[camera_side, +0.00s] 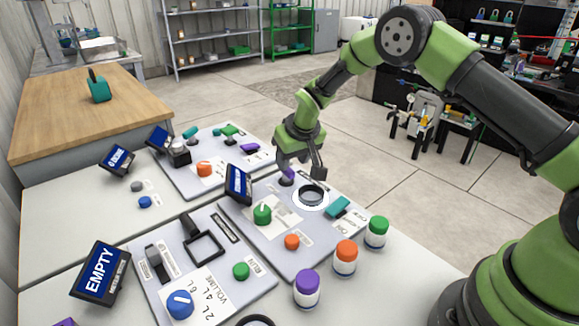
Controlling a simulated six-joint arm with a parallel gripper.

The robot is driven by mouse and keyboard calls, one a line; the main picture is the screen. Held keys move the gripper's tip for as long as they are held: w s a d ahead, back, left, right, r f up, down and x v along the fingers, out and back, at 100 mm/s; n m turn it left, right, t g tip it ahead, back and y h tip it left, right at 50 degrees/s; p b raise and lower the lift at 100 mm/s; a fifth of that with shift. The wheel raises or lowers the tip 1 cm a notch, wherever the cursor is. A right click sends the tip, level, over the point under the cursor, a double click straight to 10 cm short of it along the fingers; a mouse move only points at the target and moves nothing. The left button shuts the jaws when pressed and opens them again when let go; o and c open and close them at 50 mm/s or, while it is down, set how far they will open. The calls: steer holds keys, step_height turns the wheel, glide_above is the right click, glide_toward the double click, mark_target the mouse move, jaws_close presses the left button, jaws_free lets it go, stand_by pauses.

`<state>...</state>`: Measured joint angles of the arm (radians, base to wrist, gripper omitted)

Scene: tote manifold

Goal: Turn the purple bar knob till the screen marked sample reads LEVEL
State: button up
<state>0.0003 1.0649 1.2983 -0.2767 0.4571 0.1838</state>
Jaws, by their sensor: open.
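My gripper (301,172) is open, with its fingers pointing down over the back of the middle panel. A small purple piece (288,177) shows right by its left finger, partly hidden; I cannot tell whether they touch. A flat purple bar-like piece (249,148) lies on the far panel, left of my gripper. Another purple piece (66,322) is cut off at the bottom left edge. I cannot tell which is the bar knob. A tilted blue screen (238,184) stands on the middle panel, its text too oblique to read. No label reading sample is legible.
A near screen (102,272) reads EMPTY. Two more screens (117,160) (157,138) stand farther back. The middle panel holds a green knob (262,214), a dark ring (311,195) and a teal piece (338,206). Capped jars (345,257) stand along the right edge.

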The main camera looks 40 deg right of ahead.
mark_target(289, 169)
steer(key=shift+x, duration=1.8)
jaws_close()
steer(key=m, duration=0.2)
steer(key=m+h, duration=0.2)
steer(key=m, duration=0.1)
steer(key=shift+w+a+m+g, duration=0.15)
steer(key=shift+a+m+g, duration=0.15)
steer(key=shift+a+g, duration=0.1)
steer(key=m, duration=0.2)
steer(key=m+g+h, duration=0.1)
steer(key=m, duration=0.1)
steer(key=shift+w+a+m, duration=0.1)
steer(key=shift+w+m, duration=0.15)
steer(key=shift+m, duration=0.15)
steer(key=shift+m+g, duration=0.4)
